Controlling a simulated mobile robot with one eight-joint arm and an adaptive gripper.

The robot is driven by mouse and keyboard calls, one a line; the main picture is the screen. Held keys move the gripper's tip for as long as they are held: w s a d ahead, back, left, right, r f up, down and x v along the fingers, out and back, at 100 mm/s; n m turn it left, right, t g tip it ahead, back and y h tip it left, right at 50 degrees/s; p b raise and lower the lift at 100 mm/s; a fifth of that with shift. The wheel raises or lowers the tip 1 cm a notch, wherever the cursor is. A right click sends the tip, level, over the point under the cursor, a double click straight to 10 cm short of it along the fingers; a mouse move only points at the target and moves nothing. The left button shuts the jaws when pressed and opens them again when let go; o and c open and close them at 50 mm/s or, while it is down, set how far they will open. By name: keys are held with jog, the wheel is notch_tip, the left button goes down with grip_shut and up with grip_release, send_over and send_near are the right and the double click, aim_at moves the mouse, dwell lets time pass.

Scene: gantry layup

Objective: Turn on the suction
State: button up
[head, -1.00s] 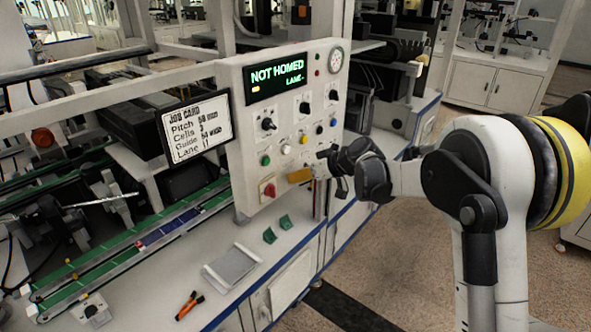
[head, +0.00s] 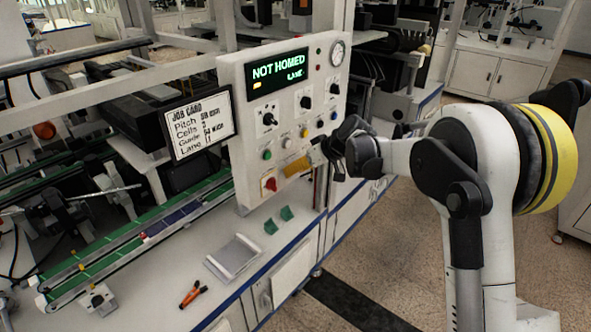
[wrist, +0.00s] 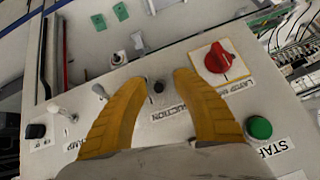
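The control panel (head: 290,120) stands on the bench, with a lit display reading NOT HOMED. My gripper (head: 291,168) is at the panel's lower part, right of the red rotary switch (head: 269,184). In the wrist view my gripper (wrist: 165,77) has two yellow fingers, spread apart with a gap between them. A small dark control (wrist: 158,87) shows in that gap, with a label reading SUCTION (wrist: 168,110) beside it. I cannot tell whether a finger touches it. In the head view my gripper hides this part of the panel.
In the wrist view the red switch (wrist: 218,58) on its yellow plate and the green START button (wrist: 259,127) lie right of the fingers. A silver toggle (wrist: 100,91) lies close left. The job card (head: 197,125) and a green conveyor (head: 110,258) are left of the panel.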

jog(key=v, duration=1.2)
jog(key=s+d+r+m+t+h+b, duration=0.1)
jog(key=s+d+r+m+h, duration=0.15)
jog(key=s, duration=0.55)
jog(key=s+d+r+m+h, duration=0.1)
jog(key=s+d, duration=0.3)
jog(key=s, duration=0.4)
jog(key=s+d+f+m+h, duration=0.2)
jog(key=s+d+f, duration=0.1)
jog(key=s, duration=0.6)
jog(key=s+d+f+m+t+h+b, duration=0.1)
jog(key=s+d+f+m+h, duration=0.1)
jog(key=s, duration=0.7)
jog(key=d+f+m, duration=0.1)
jog(key=d+f, duration=0.1)
jog(key=d, duration=0.1)
jog(key=shift+s+d+f, duration=0.2)
jog(key=shift+s+f, duration=0.1)
jog(key=shift+s, duration=0.1)
